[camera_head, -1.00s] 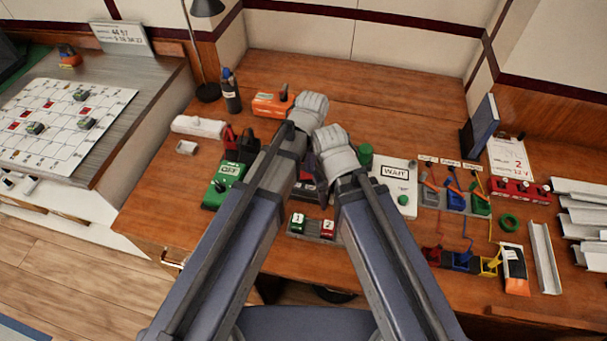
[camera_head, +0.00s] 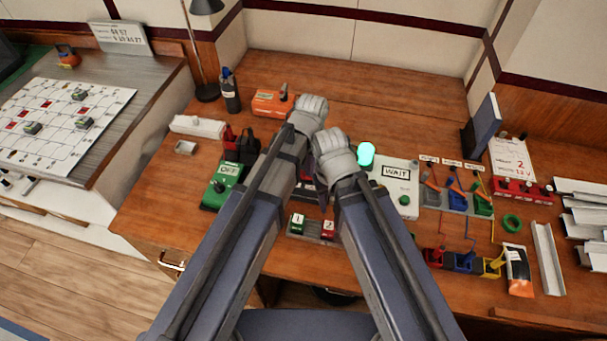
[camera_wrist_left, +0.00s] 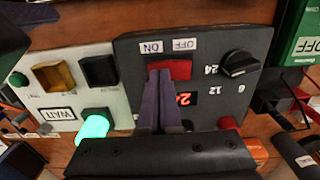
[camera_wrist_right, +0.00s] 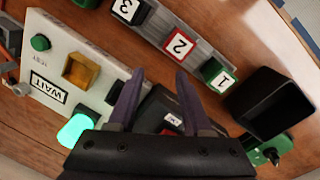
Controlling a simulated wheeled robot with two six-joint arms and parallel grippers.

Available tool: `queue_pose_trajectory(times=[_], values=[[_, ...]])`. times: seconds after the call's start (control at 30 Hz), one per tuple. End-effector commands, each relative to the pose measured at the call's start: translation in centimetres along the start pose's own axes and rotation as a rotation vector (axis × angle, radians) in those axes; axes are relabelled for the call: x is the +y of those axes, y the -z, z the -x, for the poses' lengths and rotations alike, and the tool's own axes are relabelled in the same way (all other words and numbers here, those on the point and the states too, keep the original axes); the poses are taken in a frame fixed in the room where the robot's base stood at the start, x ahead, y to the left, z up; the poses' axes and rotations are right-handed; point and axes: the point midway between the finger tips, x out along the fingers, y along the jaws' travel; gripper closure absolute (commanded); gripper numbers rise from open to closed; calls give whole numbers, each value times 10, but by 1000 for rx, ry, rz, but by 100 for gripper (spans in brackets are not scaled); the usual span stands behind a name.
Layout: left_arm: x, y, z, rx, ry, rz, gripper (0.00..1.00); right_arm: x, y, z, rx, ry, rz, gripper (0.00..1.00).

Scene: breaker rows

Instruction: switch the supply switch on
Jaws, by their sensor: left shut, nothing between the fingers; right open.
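The supply switch is a red rocker (camera_wrist_left: 180,69) on a dark supply box (camera_wrist_left: 135,50), seen in the left wrist view between an ON label (camera_wrist_left: 151,47) and an OFF label (camera_wrist_left: 185,44). My left gripper (camera_wrist_left: 160,74) is shut and empty, its tips at the rocker's ON end and hiding part of it; I cannot tell whether they touch. A red display (camera_wrist_left: 186,99) on the box is lit and partly covered. My right gripper (camera_wrist_right: 157,82) is open and empty above the box, which is partly hidden in the right wrist view (camera_wrist_right: 157,103).
A green box marked OFF (camera_head: 222,188) lies left of my arms. Numbered buttons (camera_head: 312,227) sit at the front. Wired blocks (camera_head: 457,197) stand to the right. The desk's back middle is clear.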

Motion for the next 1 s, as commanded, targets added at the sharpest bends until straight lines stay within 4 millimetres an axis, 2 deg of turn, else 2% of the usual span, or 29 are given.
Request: queue_pose_trajectory(times=[0.27, 1.0], values=[[0, 0, 4, 0, 0, 0, 100, 0, 0, 4, 0, 0, 0, 50], [0, 0, 60, 0, 0, 0, 100, 6, -4, 60, 0, 0, 0, 50]])
